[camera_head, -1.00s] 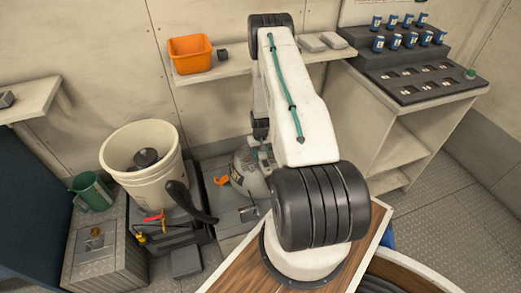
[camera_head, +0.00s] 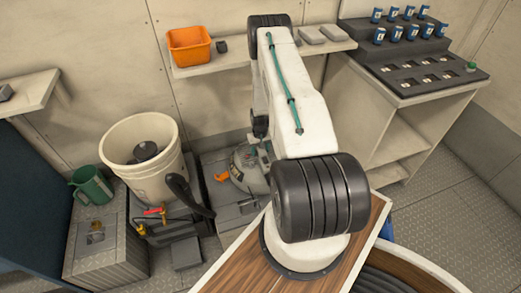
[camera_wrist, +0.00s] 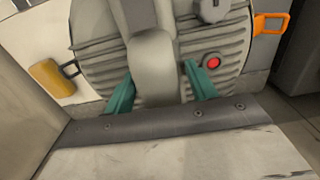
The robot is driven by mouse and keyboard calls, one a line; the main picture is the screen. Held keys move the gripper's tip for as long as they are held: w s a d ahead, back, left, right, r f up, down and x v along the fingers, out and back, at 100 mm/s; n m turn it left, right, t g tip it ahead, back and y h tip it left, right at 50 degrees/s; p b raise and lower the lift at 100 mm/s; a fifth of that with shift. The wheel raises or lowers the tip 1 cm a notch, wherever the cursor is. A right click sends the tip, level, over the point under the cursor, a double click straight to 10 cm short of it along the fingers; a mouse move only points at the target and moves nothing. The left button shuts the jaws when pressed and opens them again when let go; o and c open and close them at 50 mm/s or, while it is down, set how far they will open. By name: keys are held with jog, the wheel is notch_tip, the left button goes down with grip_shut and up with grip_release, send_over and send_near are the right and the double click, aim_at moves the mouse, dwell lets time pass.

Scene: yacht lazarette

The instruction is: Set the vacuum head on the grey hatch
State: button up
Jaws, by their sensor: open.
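The vacuum head is a ridged grey round body with orange latches. In the head view, the vacuum head (camera_head: 247,173) sits low behind my arm, over a grey hatch-like panel (camera_head: 233,215), partly hidden by the arm. In the wrist view, the vacuum head (camera_wrist: 108,50) fills the upper middle, with a red button and a thick grey handle (camera_wrist: 152,68). My gripper (camera_wrist: 158,70) has its teal fingers open, one on either side of the handle. I cannot tell whether they touch it. The underside of the head is hidden.
A white bucket (camera_head: 150,177) with a dark item inside stands left, beside a green jug (camera_head: 92,186). A shelf (camera_head: 228,62) holds an orange bin (camera_head: 189,45). A console (camera_head: 420,85) stands right.

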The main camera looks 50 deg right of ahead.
notch_tip(320, 180, up, 8)
jog(key=shift+f, duration=0.15)
